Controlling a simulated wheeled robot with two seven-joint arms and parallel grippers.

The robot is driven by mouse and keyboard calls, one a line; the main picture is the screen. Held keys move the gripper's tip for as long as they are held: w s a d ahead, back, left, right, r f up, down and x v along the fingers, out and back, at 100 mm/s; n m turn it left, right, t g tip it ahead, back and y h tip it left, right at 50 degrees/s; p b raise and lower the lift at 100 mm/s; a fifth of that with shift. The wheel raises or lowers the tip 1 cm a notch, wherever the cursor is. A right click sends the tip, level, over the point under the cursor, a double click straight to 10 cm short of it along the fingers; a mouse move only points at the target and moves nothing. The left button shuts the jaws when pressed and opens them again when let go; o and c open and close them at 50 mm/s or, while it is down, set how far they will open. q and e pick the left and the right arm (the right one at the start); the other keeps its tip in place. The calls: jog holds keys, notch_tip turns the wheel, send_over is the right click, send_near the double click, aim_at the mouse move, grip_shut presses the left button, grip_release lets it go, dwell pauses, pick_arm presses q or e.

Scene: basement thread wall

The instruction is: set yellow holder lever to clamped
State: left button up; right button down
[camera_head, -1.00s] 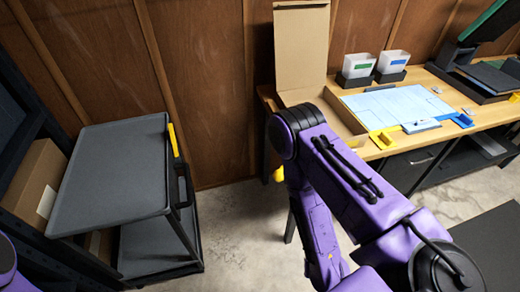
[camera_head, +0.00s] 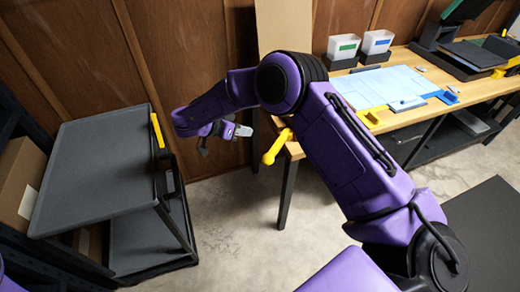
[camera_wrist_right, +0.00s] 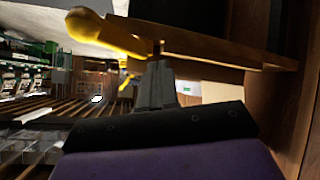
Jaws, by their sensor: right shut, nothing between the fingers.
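A yellow lever (camera_head: 277,146) with a rounded end sticks out at the left end of the wooden table, tilted down to the left. It also shows large in the right wrist view (camera_wrist_right: 105,35), top left. My right gripper (camera_head: 244,131) is shut and empty, just left of the lever in the head view, with a visible gap between them. In the right wrist view its closed fingers (camera_wrist_right: 156,88) point up toward the table's underside and the lever's base. A yellow holder piece (camera_head: 370,118) lies at the table's front edge, partly behind my right arm. My left gripper is out of view.
The wooden table (camera_head: 425,118) carries a blue sheet, a blue holder piece (camera_head: 448,97), two white bins (camera_head: 376,42) and a dark device. Floor between cart and table is free.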

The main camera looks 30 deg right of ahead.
aim_at(278, 145)
jog(key=a+r+n+g+y, duration=0.1)
jog(key=a+r+g+y, duration=0.1)
jog(key=a+r+y, duration=0.2)
jog(key=shift+w+a+g, duration=0.2)
jog(key=shift+a+g, duration=0.1)
jog(key=shift+a, duration=0.15)
jog(key=s+d+f+p, duration=0.3)
jog(key=s+d+f, duration=0.3)
jog(key=d+f, duration=0.1)
jog(key=shift+d+f, duration=0.15)
jog(key=shift+f, duration=0.35)
jog(key=shift+s+p, duration=0.1)
jog(key=shift+p, duration=0.2)
